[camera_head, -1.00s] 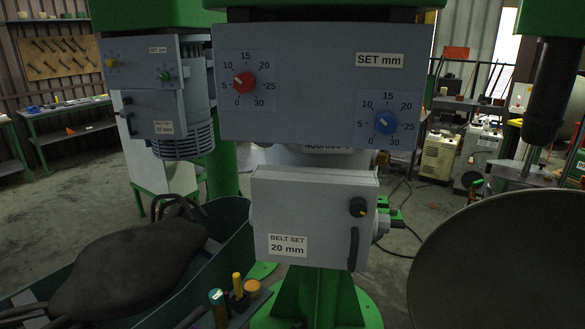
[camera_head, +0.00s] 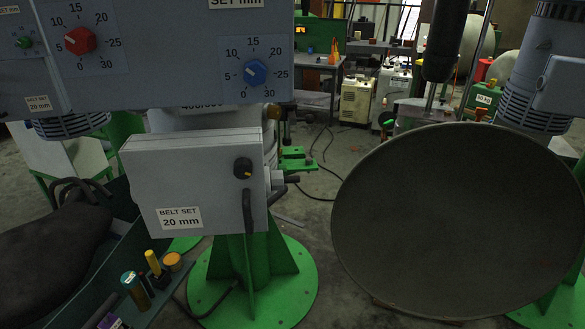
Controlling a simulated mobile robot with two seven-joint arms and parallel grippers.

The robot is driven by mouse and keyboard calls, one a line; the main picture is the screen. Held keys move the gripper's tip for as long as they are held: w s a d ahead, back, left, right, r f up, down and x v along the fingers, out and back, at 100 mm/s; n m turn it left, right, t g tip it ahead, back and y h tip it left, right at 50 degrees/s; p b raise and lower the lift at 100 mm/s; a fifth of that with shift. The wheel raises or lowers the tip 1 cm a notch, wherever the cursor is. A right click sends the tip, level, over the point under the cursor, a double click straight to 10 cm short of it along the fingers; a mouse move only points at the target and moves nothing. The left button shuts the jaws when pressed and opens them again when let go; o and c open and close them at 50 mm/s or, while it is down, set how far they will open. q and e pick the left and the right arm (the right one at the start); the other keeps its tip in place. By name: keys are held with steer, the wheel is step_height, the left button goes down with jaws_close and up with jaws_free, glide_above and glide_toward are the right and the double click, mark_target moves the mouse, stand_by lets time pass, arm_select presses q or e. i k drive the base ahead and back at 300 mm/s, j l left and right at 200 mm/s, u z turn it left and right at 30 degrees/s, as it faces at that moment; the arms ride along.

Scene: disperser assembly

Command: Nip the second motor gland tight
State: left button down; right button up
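A grey machine panel (camera_head: 150,95) with a red dial (camera_head: 79,40) and a blue dial (camera_head: 255,72) fills the upper left. Below it hangs a grey box (camera_head: 180,155) labelled "BELT SET 20 mm", with a black knob and handle. A small brass-coloured fitting (camera_head: 272,112) sticks out at the right of the pale housing between panel and box. A dark grey fitting (camera_head: 283,183) shows at the box's right side. I cannot tell which of these, if any, is the second motor gland. Neither of my grippers is in view.
A large dark round disc (camera_head: 460,220) takes up the right side. A green trough (camera_head: 105,265) with a dark bulky thing (camera_head: 50,250) and several small coloured-top items stands lower left. A green base (camera_head: 285,285) is on the floor. A finned motor (camera_head: 525,95) hangs upper right.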

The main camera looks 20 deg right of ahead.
mark_target(278, 180)
steer(key=i+l+u, duration=0.1)
steer(key=l, duration=0.3)
steer(key=i+l+u, duration=0.1)
steer(key=l, duration=0.3)
steer(key=i+l+u, duration=0.1)
steer(key=l, duration=0.3)
